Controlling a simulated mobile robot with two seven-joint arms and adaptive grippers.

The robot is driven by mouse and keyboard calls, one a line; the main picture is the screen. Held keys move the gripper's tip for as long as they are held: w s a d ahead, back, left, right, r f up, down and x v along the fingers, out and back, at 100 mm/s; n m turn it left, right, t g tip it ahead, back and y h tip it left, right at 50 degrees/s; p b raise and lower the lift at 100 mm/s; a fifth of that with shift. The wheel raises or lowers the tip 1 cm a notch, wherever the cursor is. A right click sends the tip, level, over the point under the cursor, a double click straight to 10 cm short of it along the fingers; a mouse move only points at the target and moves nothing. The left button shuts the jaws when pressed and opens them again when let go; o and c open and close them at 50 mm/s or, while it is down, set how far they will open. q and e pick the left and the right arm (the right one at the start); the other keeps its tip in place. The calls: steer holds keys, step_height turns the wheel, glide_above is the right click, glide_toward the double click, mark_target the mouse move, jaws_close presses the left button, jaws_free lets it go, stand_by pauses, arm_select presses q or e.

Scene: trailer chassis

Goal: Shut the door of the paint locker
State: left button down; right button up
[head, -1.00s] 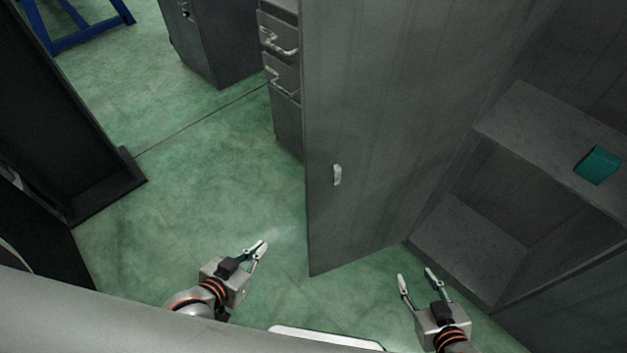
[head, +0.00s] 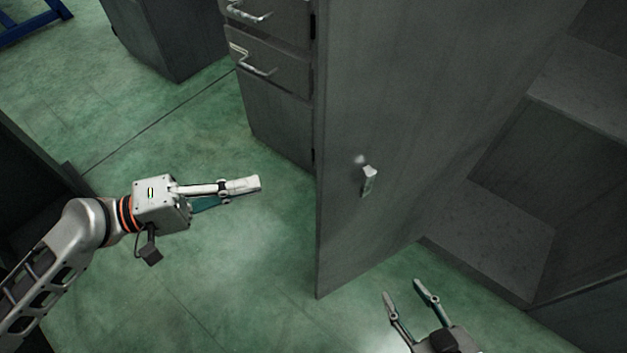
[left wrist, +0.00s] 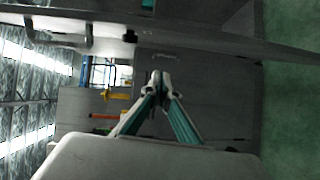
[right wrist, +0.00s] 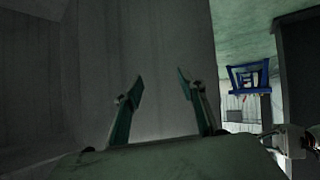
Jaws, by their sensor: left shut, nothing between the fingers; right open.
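The paint locker's grey door (head: 410,130) stands open in the head view, with a small pale handle (head: 369,181) on its face. The open locker (head: 510,235) with its shelves is to the right of the door. My left gripper (head: 258,185) is shut and empty, to the left of the door's free edge and apart from it. It also shows in the left wrist view (left wrist: 158,80). My right gripper (head: 402,288) is open and empty, low in front of the locker opening, right of the door's lower corner. In the right wrist view the door panel (right wrist: 150,60) is ahead of its fingers.
A drawer cabinet (head: 275,105) with projecting metal handles stands behind and left of the door. Another grey cabinet (head: 170,40) is at the back left, near a blue frame (head: 30,22). A dark unit (head: 30,190) is at the far left. Green floor between is clear.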

arm_select(q)
steer(key=d+r+p, duration=0.1)
steer(key=d+p, duration=0.1)
steer(key=d, duration=0.9)
steer(key=shift+s+d+h, duration=0.25)
steer(key=shift+d+h, duration=0.05)
steer(key=shift+h, duration=0.1)
arm_select(e)
steer(key=shift+s+d+f+h, duration=0.15)
steer(key=shift+s+d+f, duration=0.1)
steer(key=shift+d+f, duration=0.2)
steer(key=shift+s+d+f+h, duration=0.15)
steer(key=shift+s+d+f, duration=0.15)
steer(key=shift+d, duration=0.2)
